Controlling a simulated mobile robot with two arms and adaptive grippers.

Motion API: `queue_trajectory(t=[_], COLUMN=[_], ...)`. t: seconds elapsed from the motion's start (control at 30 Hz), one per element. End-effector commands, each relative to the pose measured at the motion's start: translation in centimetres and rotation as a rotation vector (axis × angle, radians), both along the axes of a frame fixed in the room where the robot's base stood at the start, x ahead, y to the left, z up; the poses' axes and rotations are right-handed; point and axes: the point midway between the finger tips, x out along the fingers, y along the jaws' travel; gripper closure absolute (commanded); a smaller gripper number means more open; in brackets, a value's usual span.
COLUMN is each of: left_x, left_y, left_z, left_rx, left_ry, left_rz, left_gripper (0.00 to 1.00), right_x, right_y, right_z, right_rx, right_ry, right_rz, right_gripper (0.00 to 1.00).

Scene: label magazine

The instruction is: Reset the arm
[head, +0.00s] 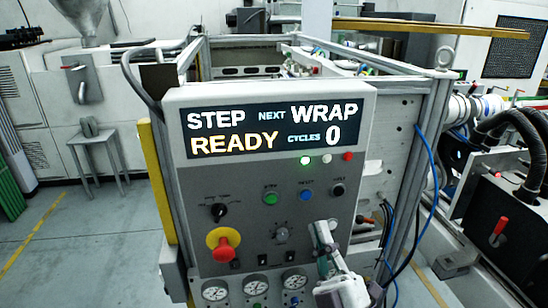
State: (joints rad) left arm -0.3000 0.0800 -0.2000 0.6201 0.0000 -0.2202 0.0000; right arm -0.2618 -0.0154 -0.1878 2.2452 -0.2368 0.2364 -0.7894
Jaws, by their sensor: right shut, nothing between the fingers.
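My right gripper (322,232) shows in the head view at the lower middle, in front of the control panel (350,110). Its fingers are closed and hold nothing. I cannot tell whether the fingertips touch the panel face. The arm behind it runs down to the bottom edge and covers part of the panel's lower right. My left gripper is outside the view.
The panel's display (273,129) reads STEP, WRAP, READY and CYCLES 0, with a green lamp (305,160) lit. A red emergency stop (223,248) sits lower left, above dial gauges (215,291). Cables (430,190) hang at the right. A stool (92,150) stands on open floor at left.

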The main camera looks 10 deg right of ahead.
Motion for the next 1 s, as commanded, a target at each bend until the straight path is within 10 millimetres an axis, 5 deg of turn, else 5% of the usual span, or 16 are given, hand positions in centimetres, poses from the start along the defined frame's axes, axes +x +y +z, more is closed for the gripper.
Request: queue_trajectory(t=[0.13,0.27,0.4,0.5,1.0], left_x=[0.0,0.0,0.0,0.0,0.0], left_y=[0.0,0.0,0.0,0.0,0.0], left_z=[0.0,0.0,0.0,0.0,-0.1], left_rx=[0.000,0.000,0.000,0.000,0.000], left_ry=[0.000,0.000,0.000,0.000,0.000], left_rz=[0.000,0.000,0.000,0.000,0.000], left_gripper=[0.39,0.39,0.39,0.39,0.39], right_x=[1.6,0.9,-2.7,-5.9,-18.7], right_y=[-1.4,-2.9,-4.1,-4.8,-6.7], right_z=[-6.3,-13.8,-21.2,-24.7,-32.4], right_rx=[0.110,0.254,0.414,0.503,0.733], right_ry=[0.358,0.744,1.127,1.332,1.903], right_rz=[0.028,0.020,-0.038,-0.096,-0.401], right_gripper=[1.00,1.00,1.00,1.00,1.00])
